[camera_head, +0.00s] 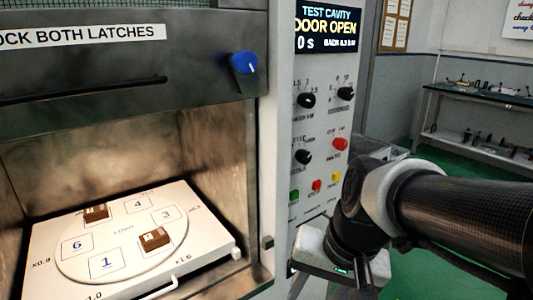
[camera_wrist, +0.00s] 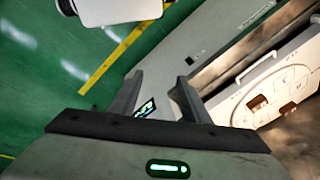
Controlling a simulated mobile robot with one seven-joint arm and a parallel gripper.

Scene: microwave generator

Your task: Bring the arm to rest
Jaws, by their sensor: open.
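My arm (camera_head: 450,210) comes in from the right in the head view and bends downward in front of the control panel. My gripper (camera_head: 362,285) hangs at the lower edge of that view, and its fingertips are partly cut off there. In the wrist view my gripper (camera_wrist: 155,92) shows two dark fingers spread apart with nothing between them. Its fingers point toward the front of the machine. The gripper is outside the cavity, to the right of the white tray (camera_head: 215,245).
The open cavity (camera_head: 120,140) holds the tray with numbered spots and two brown blocks, one block (camera_head: 154,238) near the middle. The panel display (camera_head: 327,28) reads "DOOR OPEN". A blue knob (camera_head: 244,63) sits above. Green floor (camera_wrist: 40,90) and a bench (camera_head: 480,100) lie beyond.

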